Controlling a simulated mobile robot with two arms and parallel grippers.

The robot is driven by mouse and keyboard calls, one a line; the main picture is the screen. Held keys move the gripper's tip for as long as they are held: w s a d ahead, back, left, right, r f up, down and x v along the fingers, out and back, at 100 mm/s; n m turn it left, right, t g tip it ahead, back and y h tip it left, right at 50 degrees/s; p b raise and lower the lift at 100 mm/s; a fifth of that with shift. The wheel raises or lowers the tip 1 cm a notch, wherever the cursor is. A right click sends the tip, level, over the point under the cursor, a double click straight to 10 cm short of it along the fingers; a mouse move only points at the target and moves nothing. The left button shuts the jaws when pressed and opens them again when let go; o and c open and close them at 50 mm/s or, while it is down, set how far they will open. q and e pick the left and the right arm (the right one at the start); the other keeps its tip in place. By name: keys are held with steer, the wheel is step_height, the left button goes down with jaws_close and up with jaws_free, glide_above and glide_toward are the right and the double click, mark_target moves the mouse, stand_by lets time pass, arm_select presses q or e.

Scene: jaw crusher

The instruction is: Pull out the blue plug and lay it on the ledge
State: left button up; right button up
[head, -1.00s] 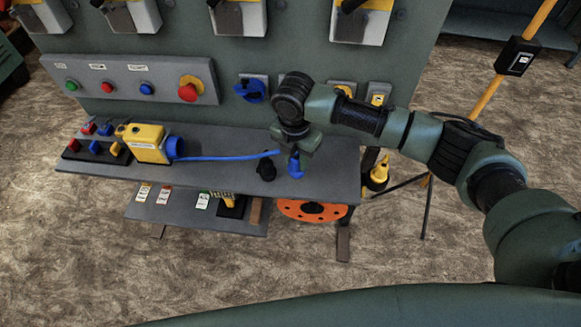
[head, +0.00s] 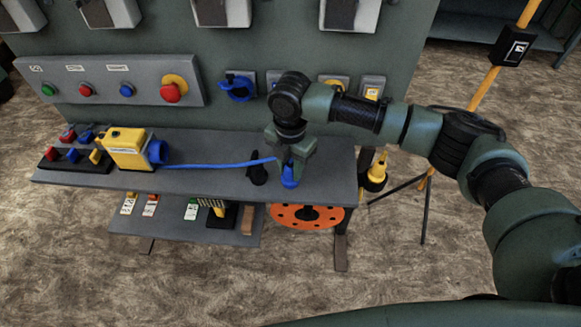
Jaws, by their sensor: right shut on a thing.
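The blue plug (head: 289,176) is at the right part of the grey ledge (head: 215,180), low at the ledge surface. My right gripper (head: 289,163) is shut on it from above, and the fingers partly hide it. A blue cable (head: 220,163) runs left from the plug to a yellow box (head: 125,149) with a blue end on the ledge. A blue socket (head: 237,88) is on the panel above the ledge, apart from the plug. I cannot tell whether the plug touches the ledge. My left gripper is out of view.
A small black object (head: 257,172) stands just left of the plug. Red, blue and yellow padlock-like items (head: 75,150) sit at the ledge's left end. A lower shelf (head: 175,222) holds tags. An orange disc (head: 307,216) is below. The ledge's middle is mostly clear.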

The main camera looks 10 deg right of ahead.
steer(key=shift+f+b, duration=0.45)
steer(key=shift+f, duration=0.3)
steer(key=shift+f, duration=0.5)
steer(key=o, duration=1.1)
steer(key=shift+o, duration=0.2)
